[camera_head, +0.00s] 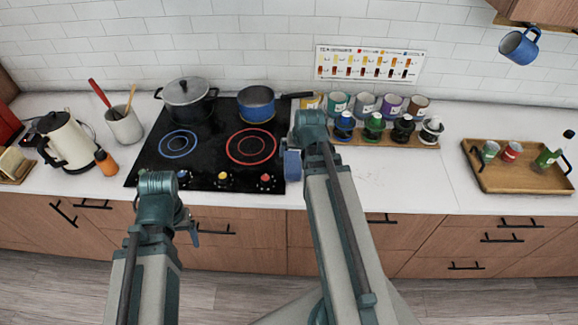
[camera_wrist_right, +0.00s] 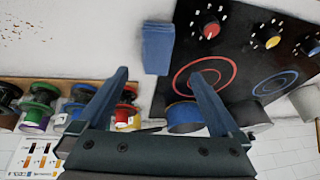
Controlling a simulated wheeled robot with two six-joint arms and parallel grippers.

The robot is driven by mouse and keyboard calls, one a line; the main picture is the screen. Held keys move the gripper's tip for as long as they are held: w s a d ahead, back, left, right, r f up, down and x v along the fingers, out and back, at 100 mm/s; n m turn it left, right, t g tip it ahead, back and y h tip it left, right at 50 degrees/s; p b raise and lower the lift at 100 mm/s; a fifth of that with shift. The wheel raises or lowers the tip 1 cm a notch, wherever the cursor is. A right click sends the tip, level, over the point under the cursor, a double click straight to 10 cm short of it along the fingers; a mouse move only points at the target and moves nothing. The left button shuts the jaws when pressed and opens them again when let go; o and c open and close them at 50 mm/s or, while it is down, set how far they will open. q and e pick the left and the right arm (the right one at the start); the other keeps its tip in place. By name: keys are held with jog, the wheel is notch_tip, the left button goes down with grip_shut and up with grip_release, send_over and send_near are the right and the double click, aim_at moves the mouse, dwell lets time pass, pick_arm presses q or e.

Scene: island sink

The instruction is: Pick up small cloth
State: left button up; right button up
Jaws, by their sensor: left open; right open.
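The small cloth is a folded blue piece (camera_head: 292,164) lying on the white counter beside the right edge of the stove. In the right wrist view the blue cloth (camera_wrist_right: 158,46) lies just beyond the fingertips, in line with the gap between them. My right gripper (camera_wrist_right: 160,78) is open and empty, with a finger to each side of that gap. In the head view its fingers are largely hidden behind my arm. My left gripper (camera_head: 190,235) is in front of the counter, low at the left and away from the cloth; its fingers are only partly visible.
The black stove (camera_head: 215,145) holds a lidded pot (camera_head: 187,103) and a blue saucepan (camera_head: 257,104). Cups and colored jars stand on a wooden board (camera_head: 390,140). A wooden tray (camera_head: 500,180) is at the right. Counter right of the cloth is clear.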

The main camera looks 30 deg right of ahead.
aim_at(293, 164)
jog(key=b+x, duration=0.6)
jog(key=x, duration=0.1)
jog(key=shift+w+f, duration=0.2)
jog(key=shift+f, duration=0.15)
jog(key=b+x, duration=0.5)
jog(key=shift+d+f, duration=0.15)
jog(key=shift+d, duration=0.15)
jog(key=c, duration=1.3)
jog(key=shift+r, duration=0.3)
